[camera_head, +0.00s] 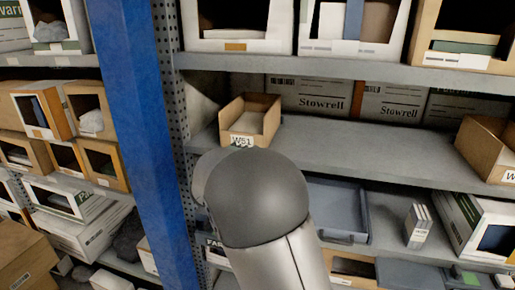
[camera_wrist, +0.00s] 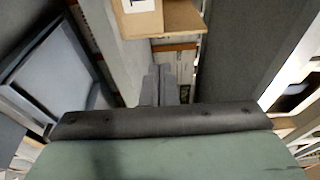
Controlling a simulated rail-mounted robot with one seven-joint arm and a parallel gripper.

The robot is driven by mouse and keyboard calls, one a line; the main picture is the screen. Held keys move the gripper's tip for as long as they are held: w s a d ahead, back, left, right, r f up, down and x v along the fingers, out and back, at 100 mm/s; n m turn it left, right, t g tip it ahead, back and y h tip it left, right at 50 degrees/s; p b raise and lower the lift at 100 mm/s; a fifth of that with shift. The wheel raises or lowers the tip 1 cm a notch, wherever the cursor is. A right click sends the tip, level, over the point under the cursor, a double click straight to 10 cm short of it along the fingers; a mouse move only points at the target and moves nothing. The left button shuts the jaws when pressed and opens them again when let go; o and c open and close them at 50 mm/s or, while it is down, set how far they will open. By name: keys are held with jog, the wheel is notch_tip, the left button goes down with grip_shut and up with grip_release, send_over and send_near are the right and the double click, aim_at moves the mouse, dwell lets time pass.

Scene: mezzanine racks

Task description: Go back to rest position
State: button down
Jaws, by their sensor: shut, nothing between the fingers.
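My gripper (camera_wrist: 160,82) shows in the wrist view as two grey fingers side by side, shut with nothing between them. In the head view my arm rises from the bottom centre and hides the gripper. An open cardboard bin labelled W51 (camera_head: 241,140) stands on the middle shelf, just above and behind my arm. In the wrist view a cardboard bin with a white label (camera_wrist: 180,18) is at the top, beyond the fingertips and apart from them.
A grey-blue tray (camera_head: 337,208) lies on the shelf below, right of my arm. A blue upright post (camera_head: 150,140) stands left of it. The middle shelf (camera_head: 370,150) is bare between the W51 bin and another cardboard bin (camera_head: 480,155). Stowrell boxes (camera_head: 318,96) stand behind.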

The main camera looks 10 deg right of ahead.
jog(key=v, duration=0.5)
jog(key=s+d+f+m+g+y, duration=0.2)
jog(key=s+d+f+m+g, duration=0.3)
jog(key=s+m, duration=0.55)
jog(key=s+d+f+m+g+y, duration=0.2)
jog(key=s+d+f+m+g, duration=0.25)
jog(key=s+m, duration=0.65)
jog(key=s+a+f+m+g+y, duration=0.1)
jog(key=s+a+f+m+y, duration=0.1)
jog(key=s+a+m+y, duration=0.2)
jog(key=s+a+f+m+g+y, duration=0.1)
jog(key=s+a+f+m+y, duration=0.2)
jog(key=s+m, duration=0.7)
jog(key=a+m+y, duration=0.1)
jog(key=m, duration=0.8)
jog(key=shift+s+f+m+g+y+b, duration=0.15)
jog(key=shift+f+m+g+y+b, duration=0.1)
jog(key=shift+m+g+y+b, duration=0.1)
notch_tip(320, 180, down, 40)
jog(key=g+b, duration=0.1)
jog(key=b, duration=3.6)
jog(key=shift+d, duration=0.4)
